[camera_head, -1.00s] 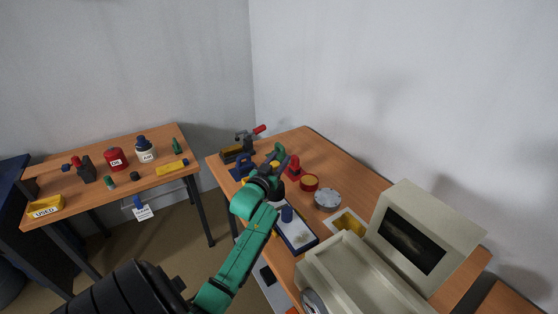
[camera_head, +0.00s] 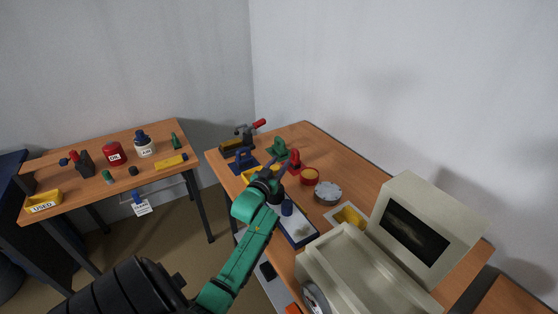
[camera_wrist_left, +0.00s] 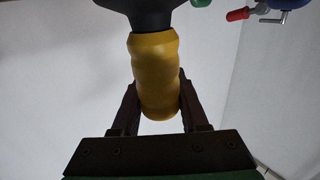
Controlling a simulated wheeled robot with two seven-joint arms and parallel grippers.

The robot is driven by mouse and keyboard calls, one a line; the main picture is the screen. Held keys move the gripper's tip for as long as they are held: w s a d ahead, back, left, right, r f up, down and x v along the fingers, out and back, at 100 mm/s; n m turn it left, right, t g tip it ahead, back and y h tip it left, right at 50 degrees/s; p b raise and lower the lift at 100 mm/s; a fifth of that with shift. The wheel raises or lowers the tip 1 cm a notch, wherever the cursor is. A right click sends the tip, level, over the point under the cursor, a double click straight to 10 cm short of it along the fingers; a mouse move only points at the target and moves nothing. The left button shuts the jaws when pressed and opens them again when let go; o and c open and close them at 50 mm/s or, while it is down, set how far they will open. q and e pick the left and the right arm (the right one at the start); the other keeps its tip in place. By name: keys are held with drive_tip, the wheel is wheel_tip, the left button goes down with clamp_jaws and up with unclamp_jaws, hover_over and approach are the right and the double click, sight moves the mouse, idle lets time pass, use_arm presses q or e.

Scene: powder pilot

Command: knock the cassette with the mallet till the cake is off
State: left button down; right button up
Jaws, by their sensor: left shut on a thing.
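My left gripper (camera_head: 268,180) is over the near left part of the right-hand table. In the left wrist view its jaws (camera_wrist_left: 155,98) are shut on the yellow handle (camera_wrist_left: 155,70) of the mallet; the black part above it (camera_wrist_left: 138,12) is cut off by the top edge. In the head view the mallet is mostly hidden by the gripper. A white tray with a blue rim (camera_head: 303,243) lies just right of the gripper, holding a blue cylinder (camera_head: 287,208) and a small pale lump (camera_head: 302,230). I cannot tell which thing is the cassette or the cake. My right gripper is not in view.
Behind the gripper stand a blue stand (camera_head: 243,160), a green one (camera_head: 280,147), a red one (camera_head: 295,159) and a red-handled clamp (camera_head: 250,130). A red round pot (camera_head: 309,177), grey disc (camera_head: 328,192), yellow tray (camera_head: 350,216) and beige machine (camera_head: 425,225) are to the right.

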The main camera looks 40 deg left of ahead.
use_arm(q)
wheel_tip(320, 180, up, 4)
drive_tip(key=shift+f+p, duration=0.1)
drive_tip(key=shift+p, duration=0.55)
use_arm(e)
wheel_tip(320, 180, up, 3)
use_arm(q)
drive_tip(key=shift+w+a, duration=0.1)
drive_tip(key=shift+a, duration=0.05)
idle(0.7)
